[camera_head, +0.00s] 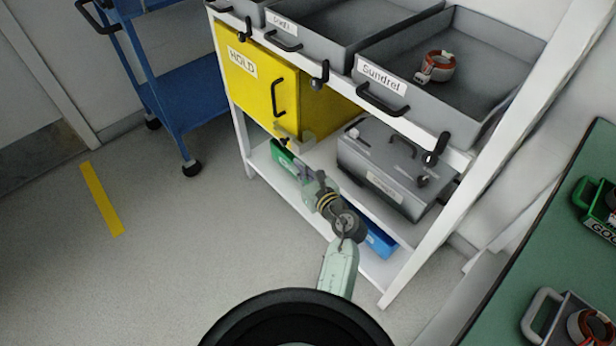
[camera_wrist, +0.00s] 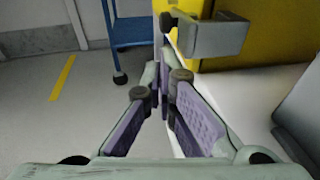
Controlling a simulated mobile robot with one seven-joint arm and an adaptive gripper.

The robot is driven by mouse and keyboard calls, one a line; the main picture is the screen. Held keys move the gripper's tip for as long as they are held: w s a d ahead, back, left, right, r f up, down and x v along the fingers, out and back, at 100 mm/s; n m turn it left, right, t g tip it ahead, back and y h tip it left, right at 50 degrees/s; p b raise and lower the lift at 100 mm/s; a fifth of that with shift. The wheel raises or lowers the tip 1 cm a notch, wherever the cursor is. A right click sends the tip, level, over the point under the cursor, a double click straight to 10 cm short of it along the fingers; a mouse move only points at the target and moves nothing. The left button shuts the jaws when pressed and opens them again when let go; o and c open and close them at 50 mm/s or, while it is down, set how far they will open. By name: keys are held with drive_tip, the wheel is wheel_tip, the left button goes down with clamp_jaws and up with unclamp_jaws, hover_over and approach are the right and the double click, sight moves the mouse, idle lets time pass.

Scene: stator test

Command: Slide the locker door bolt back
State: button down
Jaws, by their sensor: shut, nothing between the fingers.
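The yellow locker (camera_head: 255,82) with a "HOLD" label and a black handle sits on the left of the shelf rack. It also shows at the top right in the wrist view (camera_wrist: 275,45). A grey metal bolt piece (camera_wrist: 215,39) with a black knob (camera_wrist: 168,20) is at the locker's lower edge. In the head view the bolt (camera_head: 292,139) is small and partly hard to make out. My gripper (camera_head: 298,163) is just below and in front of it. In the wrist view my gripper's fingers (camera_wrist: 164,85) are shut and empty, below the knob; I cannot tell whether they touch it.
A grey case (camera_head: 385,170) stands on the lower shelf to the right, with a blue bin (camera_head: 380,240) near it. Grey trays, one labelled "Sundrel" (camera_head: 430,105), sit on the top shelf. A blue cart (camera_head: 185,95) stands left. Floor (camera_head: 180,255) in front is clear.

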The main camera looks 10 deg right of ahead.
drive_tip(key=x, duration=0.2)
drive_tip(key=r+p+x, duration=0.1)
drive_tip(key=x, duration=0.2)
drive_tip(key=shift+w, duration=0.25)
drive_tip(key=w+a, duration=0.2)
drive_tip(key=shift+w+p, duration=0.35)
